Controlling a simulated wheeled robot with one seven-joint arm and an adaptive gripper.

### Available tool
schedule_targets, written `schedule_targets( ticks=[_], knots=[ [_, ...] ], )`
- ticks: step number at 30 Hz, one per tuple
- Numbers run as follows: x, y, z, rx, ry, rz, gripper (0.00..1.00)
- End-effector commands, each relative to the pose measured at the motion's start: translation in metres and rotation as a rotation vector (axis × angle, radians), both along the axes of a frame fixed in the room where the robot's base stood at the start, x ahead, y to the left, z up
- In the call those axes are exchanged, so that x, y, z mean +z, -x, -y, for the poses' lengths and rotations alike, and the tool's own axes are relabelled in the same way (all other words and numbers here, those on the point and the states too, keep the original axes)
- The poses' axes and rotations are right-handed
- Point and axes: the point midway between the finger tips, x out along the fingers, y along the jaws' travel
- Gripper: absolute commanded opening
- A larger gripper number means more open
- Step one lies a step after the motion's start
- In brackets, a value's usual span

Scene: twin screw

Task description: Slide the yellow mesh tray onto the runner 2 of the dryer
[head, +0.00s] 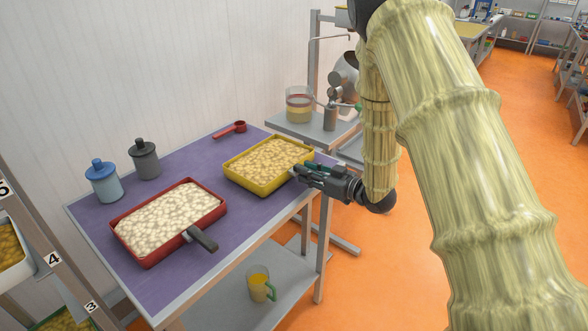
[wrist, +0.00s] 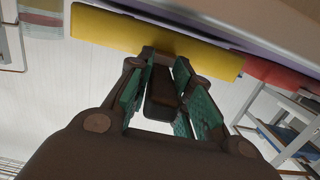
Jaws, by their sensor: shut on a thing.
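The yellow mesh tray (head: 268,163) holds pale lumpy pieces and rests on the purple-topped table (head: 205,150), near its right edge. My gripper (head: 300,172) reaches it from the right and is shut on its dark handle, which is mostly hidden by the fingers in the head view. In the wrist view the dark handle (wrist: 163,95) lies between the green-padded fingers, with the yellow tray wall (wrist: 155,38) just beyond. The dryer is a rack at the lower left, with number labels 3, 4 and 5 on its post (head: 55,258); runner 2 is not in view.
A red tray (head: 170,217) with a dark handle sits at the table's front. Blue-lidded (head: 103,182) and grey (head: 145,160) jars and a red scoop (head: 230,130) stand or lie behind. A mug (head: 260,285) is on the lower shelf. Orange floor is open at right.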

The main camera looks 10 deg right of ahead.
Motion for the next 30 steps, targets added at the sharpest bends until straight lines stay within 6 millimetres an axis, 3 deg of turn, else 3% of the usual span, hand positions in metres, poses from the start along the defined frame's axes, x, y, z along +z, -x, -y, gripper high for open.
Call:
schedule_targets(
  ticks=[30],
  knots=[
    [0.002, 0.068, 0.054, 0.000, -0.002, 0.002, 0.00]
  ],
)
